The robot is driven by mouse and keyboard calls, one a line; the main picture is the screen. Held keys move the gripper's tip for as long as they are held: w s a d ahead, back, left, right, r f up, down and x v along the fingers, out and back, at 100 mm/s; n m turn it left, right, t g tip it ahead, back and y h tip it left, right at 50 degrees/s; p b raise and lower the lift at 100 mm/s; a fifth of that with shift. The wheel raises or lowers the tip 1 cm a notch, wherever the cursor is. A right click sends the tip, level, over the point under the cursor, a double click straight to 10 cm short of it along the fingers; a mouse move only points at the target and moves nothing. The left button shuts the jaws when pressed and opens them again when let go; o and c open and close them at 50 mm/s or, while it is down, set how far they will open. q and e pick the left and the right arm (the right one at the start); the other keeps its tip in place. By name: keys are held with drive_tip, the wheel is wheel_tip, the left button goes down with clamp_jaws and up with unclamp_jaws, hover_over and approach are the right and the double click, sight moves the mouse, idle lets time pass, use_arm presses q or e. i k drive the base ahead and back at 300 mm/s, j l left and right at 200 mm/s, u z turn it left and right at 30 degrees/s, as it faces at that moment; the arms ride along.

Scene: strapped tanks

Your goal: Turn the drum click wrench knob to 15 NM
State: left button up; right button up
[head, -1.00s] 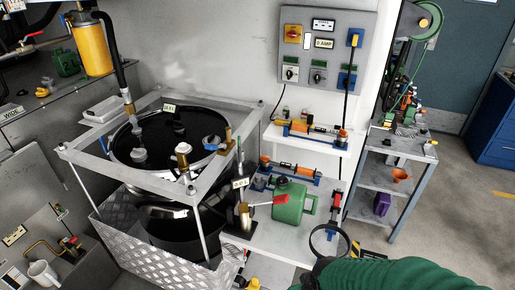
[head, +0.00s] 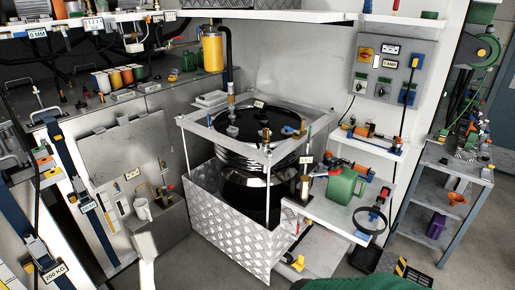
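I cannot pick out the drum click wrench knob for certain. A large black drum (head: 245,188) stands in a metal frame at the centre, with fittings on top and a small unreadable label (head: 259,104). Beside it on the right is an upright tool with a brass part (head: 304,188) and a small white label (head: 305,160), too small to read. A label at the upper left (head: 38,33) seems to read "0 NM" or "0 MM". Neither gripper shows.
A green can (head: 345,187) stands on the white shelf right of the drum. A diamond-plate bin wall (head: 232,240) surrounds the drum's base. A control panel (head: 390,68) hangs on the wall. A dark green rounded shape (head: 365,283) fills the bottom edge. Straps and a "200 KG" label (head: 55,272) are at left.

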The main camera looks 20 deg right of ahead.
sight(327, 160)
drive_tip(key=i+l+u, duration=0.1)
drive_tip(key=l+u, duration=0.85)
drive_tip(key=l, duration=0.25)
drive_tip(key=k+l+u, duration=0.2)
drive_tip(key=l+u, duration=0.3)
drive_tip(key=k+l, duration=0.15)
drive_tip(key=l, duration=0.3)
drive_tip(key=k+l, duration=0.1)
drive_tip(key=l, duration=0.3)
drive_tip(key=k+l, duration=0.15)
drive_tip(key=l, duration=0.3)
drive_tip(key=k+l, duration=0.1)
drive_tip(key=l, duration=0.3)
drive_tip(key=k+l, duration=0.15)
drive_tip(key=l, duration=0.3)
drive_tip(key=k+l, duration=0.1)
drive_tip(key=l, duration=0.35)
drive_tip(key=k+l, duration=0.15)
drive_tip(key=l, duration=0.25)
drive_tip(key=k+l, duration=0.1)
drive_tip(key=l, duration=0.35)
